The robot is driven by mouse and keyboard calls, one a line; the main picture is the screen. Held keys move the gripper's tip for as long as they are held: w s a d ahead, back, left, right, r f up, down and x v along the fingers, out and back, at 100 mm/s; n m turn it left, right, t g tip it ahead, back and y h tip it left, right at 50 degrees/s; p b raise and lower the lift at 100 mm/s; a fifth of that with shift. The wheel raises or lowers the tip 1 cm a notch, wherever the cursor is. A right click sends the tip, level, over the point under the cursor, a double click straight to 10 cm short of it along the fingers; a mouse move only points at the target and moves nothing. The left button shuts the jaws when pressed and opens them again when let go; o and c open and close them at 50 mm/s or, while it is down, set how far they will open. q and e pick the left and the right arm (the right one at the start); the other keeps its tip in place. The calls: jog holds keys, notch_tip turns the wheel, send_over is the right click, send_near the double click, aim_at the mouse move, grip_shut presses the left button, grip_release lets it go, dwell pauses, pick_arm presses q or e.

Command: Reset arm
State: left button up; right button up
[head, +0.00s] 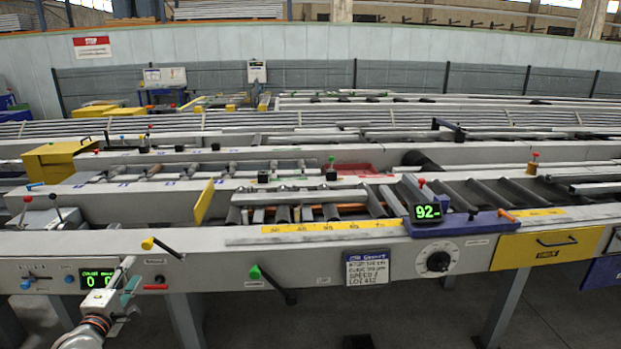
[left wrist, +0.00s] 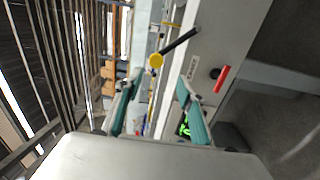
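My left gripper (head: 127,284) is in front of the machine's front panel at the lower left, beside a green-digit display (head: 96,278) that it partly covers. In the left wrist view the two teal fingers of my left gripper (left wrist: 158,102) stand apart with nothing between them. A black lever with a yellow knob (head: 148,244) is above it on the panel, and it also shows in the left wrist view (left wrist: 156,61). A small red handle (head: 155,287) is just right of the gripper; it also shows in the left wrist view (left wrist: 222,79). My right gripper is not in view.
A green-knobbed black lever (head: 271,283), a label plate (head: 367,269) and a dial (head: 437,261) are farther right on the panel. A yellow drawer (head: 545,248) is at the right. Rollers and rails fill the table top. The floor (head: 410,320) in front looks mostly clear.

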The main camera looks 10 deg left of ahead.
pick_arm(q)
jog(key=s+d+f+m+g+h, duration=0.2)
jog(key=s+d+f+m, duration=0.5)
jog(key=d+f, duration=0.3)
jog(key=s+d+f+m+g+h, duration=0.25)
jog(key=s+d+f+m, duration=0.5)
jog(key=d, duration=0.45)
jog(key=s+d+f+m+g+h, duration=0.1)
jog(key=s+d+f+m, duration=0.2)
jog(key=s+d+m, duration=0.2)
jog(key=s+d+f+m+g+h, duration=0.1)
jog(key=s+d+f+m, duration=0.2)
jog(key=s+d, duration=0.8)
jog(key=shift+d+f+m, duration=0.2)
jog(key=shift+d+m, duration=0.2)
jog(key=shift+m, duration=0.75)
